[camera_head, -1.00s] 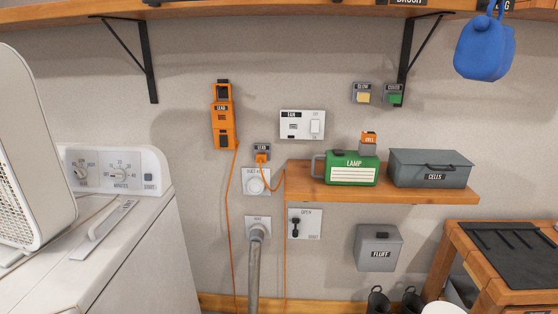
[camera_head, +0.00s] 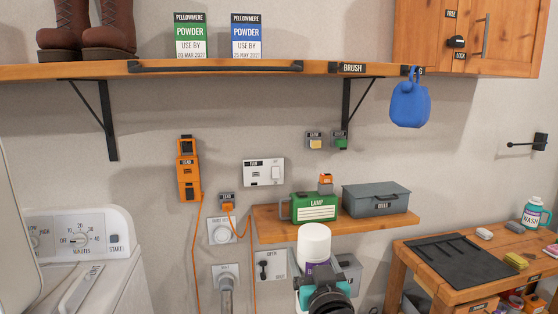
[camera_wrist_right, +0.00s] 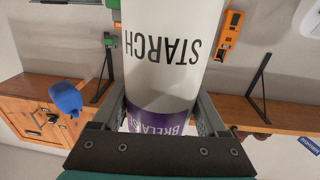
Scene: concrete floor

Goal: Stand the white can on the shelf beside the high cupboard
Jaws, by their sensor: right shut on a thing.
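The white can (camera_head: 314,243) has a purple lower band and is upright at the lower middle of the head view. In the right wrist view the can (camera_wrist_right: 172,45) reads STARCH upside down and fills the middle. My right gripper (camera_wrist_right: 163,112) is shut on the can's lower part, one finger on each side; the head view shows its wrist below the can. The long high wooden shelf (camera_head: 220,69) runs across the top. The high cupboard (camera_head: 472,38) is at its right end, with a FREE/LOCK knob. My left gripper is not in view.
Brown boots (camera_head: 108,32), a green powder box (camera_head: 190,36) and a blue powder box (camera_head: 246,36) stand on the high shelf. Bare shelf shows between the blue box and the cupboard. A blue bag (camera_head: 410,104) hangs below. A lower shelf (camera_head: 370,226) holds a lamp and a grey box.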

